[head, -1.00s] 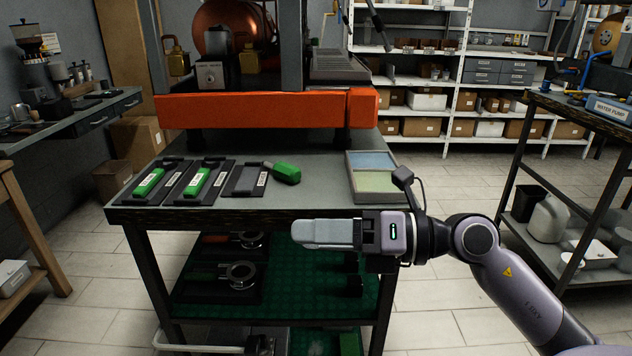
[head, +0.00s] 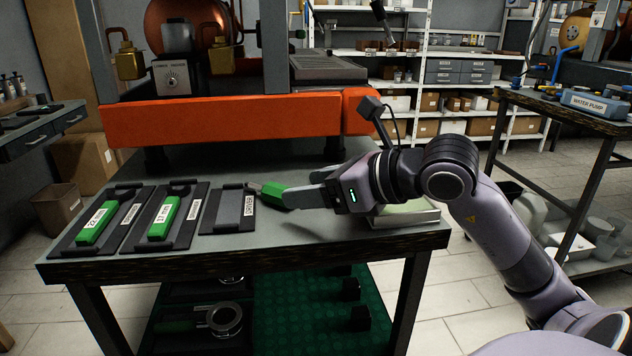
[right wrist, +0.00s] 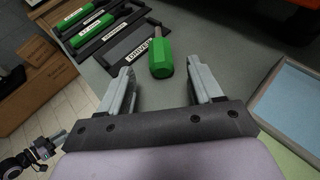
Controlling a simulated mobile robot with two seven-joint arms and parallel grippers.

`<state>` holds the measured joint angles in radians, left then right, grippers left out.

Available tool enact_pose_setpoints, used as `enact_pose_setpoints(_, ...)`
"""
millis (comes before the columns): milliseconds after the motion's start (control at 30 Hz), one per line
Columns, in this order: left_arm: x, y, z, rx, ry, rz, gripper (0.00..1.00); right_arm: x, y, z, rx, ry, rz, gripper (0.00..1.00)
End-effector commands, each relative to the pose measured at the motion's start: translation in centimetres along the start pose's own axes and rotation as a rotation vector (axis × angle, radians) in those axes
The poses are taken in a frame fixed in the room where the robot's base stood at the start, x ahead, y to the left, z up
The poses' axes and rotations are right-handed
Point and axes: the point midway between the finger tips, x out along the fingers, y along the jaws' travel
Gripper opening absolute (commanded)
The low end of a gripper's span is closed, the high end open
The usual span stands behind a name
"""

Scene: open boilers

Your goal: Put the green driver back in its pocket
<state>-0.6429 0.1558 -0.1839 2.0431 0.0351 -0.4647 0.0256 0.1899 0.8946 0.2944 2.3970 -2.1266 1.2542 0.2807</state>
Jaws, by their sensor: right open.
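The green driver (head: 274,194) lies on the grey bench top, its shaft pointing left toward the back edge of its pocket. The driver pocket (head: 229,211) is a dark holder labelled DRIVER, empty, just left of it; it also shows in the right wrist view (right wrist: 127,48). My right gripper (head: 293,198) is at the driver's handle end, low over the bench. In the right wrist view my right gripper (right wrist: 160,82) is open, and the driver's green handle (right wrist: 160,60) lies ahead, between the lines of the fingers.
Two pockets left of the driver's hold green-handled tools, labelled 22 mm (head: 96,223) and 17 mm (head: 164,218). An orange machine (head: 230,123) stands behind. A shallow tray (head: 405,217) with pale compartments sits to the right, partly behind my right arm.

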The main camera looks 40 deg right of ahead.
Motion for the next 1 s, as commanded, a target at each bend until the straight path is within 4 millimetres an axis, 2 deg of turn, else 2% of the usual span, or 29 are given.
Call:
enact_pose_setpoints(433,-0.4,0.2,-0.9,-0.006,0.006,0.000,0.28,5.0,0.0,0.1,0.002,-0.001,0.002,0.65)
enact_pose_setpoints(600,-0.4,0.2,-1.1,-0.009,0.011,0.000,0.28,5.8,0.0,0.0,-0.001,0.000,0.000,0.65)
enact_pose_setpoints(867,-0.4,0.2,-1.2,-0.008,0.012,0.000,0.28,5.8,0.1,0.0,-0.001,0.000,0.001,0.65)
enact_pose_setpoints(967,-0.4,0.2,-1.2,-0.008,0.012,0.000,0.28,5.8,0.0,0.0,-0.001,0.000,0.001,0.36)
enact_pose_setpoints(1000,-0.4,0.2,-1.2,-0.008,0.012,0.000,0.28,5.8,0.0,0.0,-0.001,0.000,0.001,0.23)
